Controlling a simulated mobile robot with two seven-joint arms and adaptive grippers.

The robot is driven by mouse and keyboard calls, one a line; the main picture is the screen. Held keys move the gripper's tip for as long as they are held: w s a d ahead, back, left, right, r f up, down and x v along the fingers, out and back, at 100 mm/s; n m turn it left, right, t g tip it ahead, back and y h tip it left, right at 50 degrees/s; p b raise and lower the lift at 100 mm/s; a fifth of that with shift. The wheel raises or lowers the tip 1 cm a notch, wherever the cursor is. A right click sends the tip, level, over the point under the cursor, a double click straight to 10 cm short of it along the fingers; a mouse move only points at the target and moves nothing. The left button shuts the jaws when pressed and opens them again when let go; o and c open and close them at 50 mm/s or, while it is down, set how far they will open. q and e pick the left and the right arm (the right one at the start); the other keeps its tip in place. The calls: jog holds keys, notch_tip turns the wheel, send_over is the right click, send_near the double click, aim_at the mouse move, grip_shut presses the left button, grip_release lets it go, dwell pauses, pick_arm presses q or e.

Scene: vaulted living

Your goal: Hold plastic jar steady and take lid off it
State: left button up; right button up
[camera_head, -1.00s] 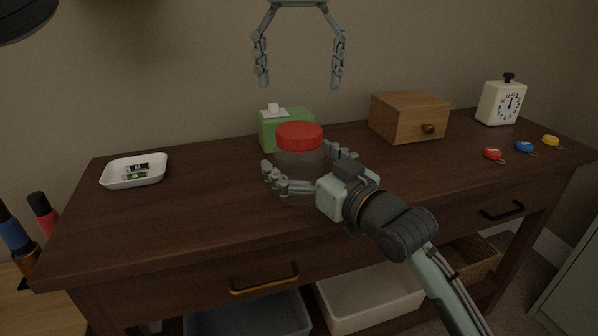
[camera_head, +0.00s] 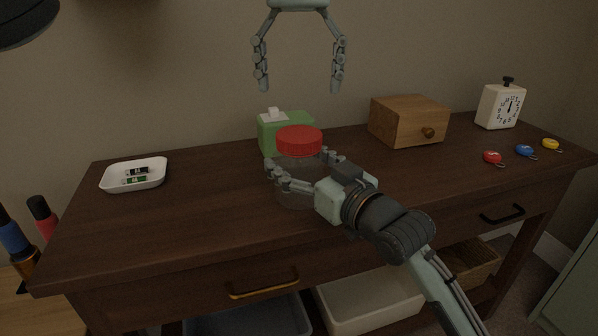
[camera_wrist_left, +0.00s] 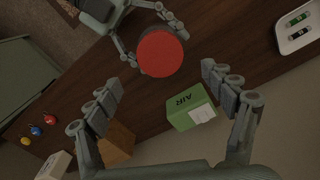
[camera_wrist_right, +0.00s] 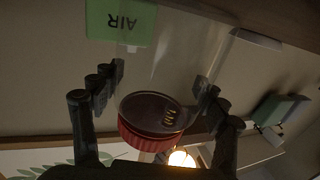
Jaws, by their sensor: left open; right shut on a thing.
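The clear plastic jar (camera_head: 294,195) stands upright on the dark wooden desk, with its red ribbed lid (camera_head: 299,140) on top. My right gripper (camera_head: 300,168) is shut on the jar's body below the lid, a finger on each side. In the right wrist view the red lid (camera_wrist_right: 150,139) shows between the fingers, with a small coiled thing seen through the clear jar. My left gripper (camera_head: 299,88) is open and empty, pointing down above the lid and apart from it. In the left wrist view the round lid (camera_wrist_left: 160,54) shows beyond its spread fingers.
A wooden box (camera_head: 395,122), a white clock (camera_head: 500,106) and red, blue and yellow tags lie to the right. A white tray (camera_head: 108,181) with batteries is at left. The desk between tray and jar is clear.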

aim_at(299, 133)
pick_arm(q)
jog(key=shift+n, duration=0.3)
pick_arm(e)
jog(key=shift+c, duration=1.2)
pick_arm(q)
jog(key=n, duration=0.3)
jog(key=shift+f, duration=0.1)
pick_arm(e)
grip_shut()
pick_arm(q)
jog(key=shift+f+n, duration=0.15)
jog(key=shift+n, duration=0.15)
notch_tip(299, 133, down, 8)
jog(key=shift+r, duration=0.2)
